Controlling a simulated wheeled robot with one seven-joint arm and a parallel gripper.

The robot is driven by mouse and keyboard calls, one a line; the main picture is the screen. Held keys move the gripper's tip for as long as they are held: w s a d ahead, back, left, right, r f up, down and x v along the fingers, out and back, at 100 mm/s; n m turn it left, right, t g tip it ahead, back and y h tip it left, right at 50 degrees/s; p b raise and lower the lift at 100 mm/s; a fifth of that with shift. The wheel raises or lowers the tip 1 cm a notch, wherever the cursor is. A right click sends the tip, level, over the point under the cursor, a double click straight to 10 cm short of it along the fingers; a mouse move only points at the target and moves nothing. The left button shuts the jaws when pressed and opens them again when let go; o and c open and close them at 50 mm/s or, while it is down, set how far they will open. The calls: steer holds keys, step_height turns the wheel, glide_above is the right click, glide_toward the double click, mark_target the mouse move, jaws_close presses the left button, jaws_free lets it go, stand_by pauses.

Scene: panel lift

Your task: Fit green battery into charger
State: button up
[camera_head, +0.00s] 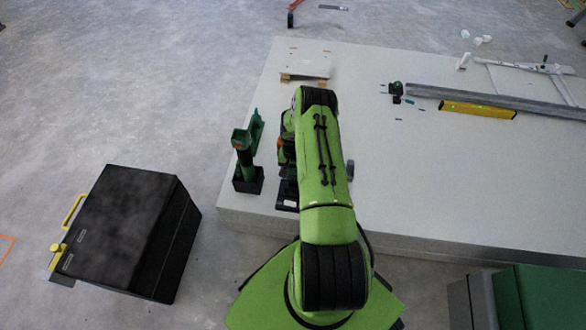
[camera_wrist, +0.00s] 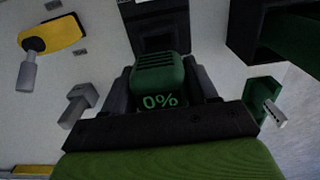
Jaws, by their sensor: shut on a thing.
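The green battery (camera_wrist: 160,85) shows in the wrist view with a ribbed top and a green "0%" reading. My gripper (camera_wrist: 161,92) is shut on it, with one dark finger on each side. A black dock-like unit, seemingly the charger (camera_wrist: 155,22), lies just beyond the battery at the top of the wrist view. I cannot tell whether the battery touches it. In the head view a low black unit with a white label, likely the charger (camera_head: 287,196), shows beside my arm at the table's left edge. My arm hides the battery there.
A green tool (camera_head: 244,148) stands in a black holder (camera_head: 249,184) left of my arm. A white panel (camera_head: 305,62) lies at the back of the pale table (camera_head: 400,170). A yellow level (camera_head: 478,109) and grey rails are at right. A black case (camera_head: 125,230) stands on the floor.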

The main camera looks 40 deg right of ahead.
mark_target(293, 178)
steer(key=shift+f, duration=0.3)
steer(key=shift+f, duration=0.65)
stand_by(1.0)
steer(key=shift+f, duration=0.8)
steer(key=shift+f, duration=0.2)
steer(key=shift+f, duration=0.7)
steer(key=o, duration=1.2)
steer(key=shift+o, duration=0.2)
